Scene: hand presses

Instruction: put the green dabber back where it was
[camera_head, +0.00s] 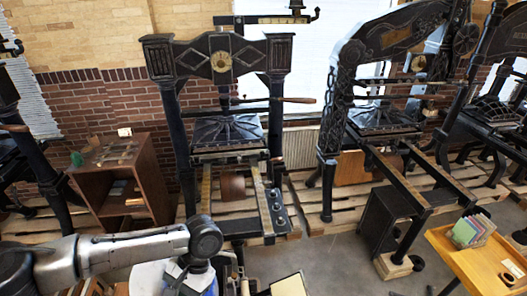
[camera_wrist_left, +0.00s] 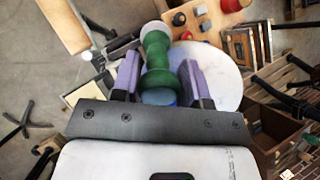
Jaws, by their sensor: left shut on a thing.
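The green dabber (camera_wrist_left: 156,50) is between the purple fingers of my left gripper (camera_wrist_left: 161,78) in the left wrist view. The gripper is shut on it. The dabber has a rounded, turned shape, with a pale round end at the top and a blue part low between the fingers. Behind it lies a white round surface (camera_wrist_left: 222,80); whether the dabber touches this surface cannot be told. In the head view my left arm comes in at the lower left, above the white round surface (camera_head: 150,277); the dabber cannot be made out there. My right gripper is not in view.
A wooden board (camera_wrist_left: 205,18) with red and grey knobs lies beyond the white surface, near wooden frames (camera_wrist_left: 240,46). A brown cabinet (camera_head: 150,178) stands left of the black hand press (camera_head: 170,125). A yellow wooden table (camera_head: 470,262) is at right.

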